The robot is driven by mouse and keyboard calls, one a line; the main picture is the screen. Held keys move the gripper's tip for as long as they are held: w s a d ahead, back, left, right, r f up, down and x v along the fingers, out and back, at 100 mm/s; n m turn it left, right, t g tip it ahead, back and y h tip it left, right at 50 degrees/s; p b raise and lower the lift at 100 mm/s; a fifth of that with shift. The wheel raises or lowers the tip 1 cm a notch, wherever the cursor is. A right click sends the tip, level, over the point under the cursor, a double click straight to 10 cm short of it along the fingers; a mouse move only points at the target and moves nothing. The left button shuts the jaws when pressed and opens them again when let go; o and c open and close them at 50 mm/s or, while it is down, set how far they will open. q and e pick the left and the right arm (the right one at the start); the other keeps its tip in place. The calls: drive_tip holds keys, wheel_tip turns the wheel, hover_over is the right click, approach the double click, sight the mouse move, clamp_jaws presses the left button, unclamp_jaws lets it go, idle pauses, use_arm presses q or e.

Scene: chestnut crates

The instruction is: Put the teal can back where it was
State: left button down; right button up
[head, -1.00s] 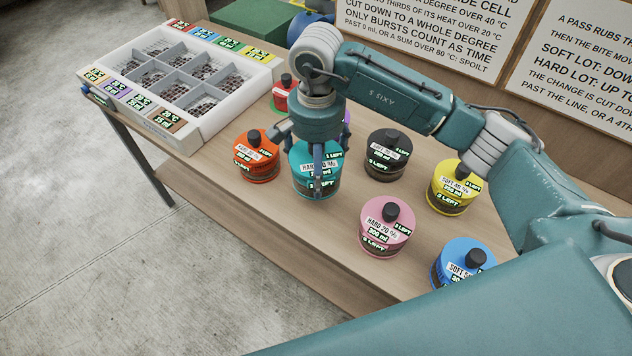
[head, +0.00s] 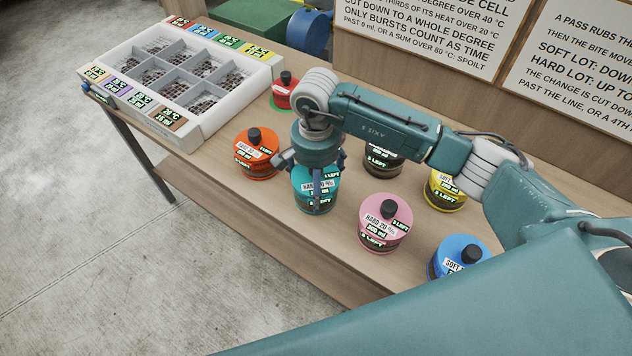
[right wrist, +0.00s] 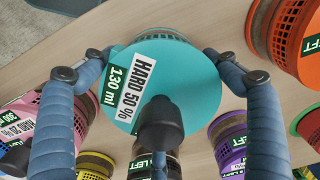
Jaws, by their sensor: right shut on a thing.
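The teal can (head: 303,203) is upright in my right gripper (head: 316,176), between the orange can (head: 256,158) and the pink can (head: 381,229). My right gripper is shut around its sides. In the right wrist view the teal lid (right wrist: 185,85) with a black knob fills the middle, with a finger on each side; its label reads HARD 50 %, 130 ml. The can's base is near the tabletop; I cannot tell whether it touches. The gripper hides part of the can. My left gripper is not in view.
A white divided crate (head: 185,127) stands at the table's left end. A red can (head: 282,97), a black can (head: 383,166), a yellow can (head: 442,192) and a blue can (head: 458,258) stand around. The purple can (right wrist: 232,148) shows in the wrist view. Free table (head: 290,240) lies in front.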

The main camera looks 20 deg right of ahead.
drive_tip(key=o, duration=1.6)
drive_tip(key=shift+c, duration=0.2)
drive_tip(key=shift+r+p, duration=0.2)
drive_tip(key=shift+p, duration=0.1)
drive_tip(key=shift+r+b, duration=0.3)
drive_tip(key=shift+b, duration=0.05)
wheel_tip(320, 180, up, 10)
drive_tip(key=b, duration=0.2)
drive_tip(key=shift+f+b, duration=0.15)
drive_tip(key=shift+b, duration=0.15)
drive_tip(key=shift+r, duration=0.75)
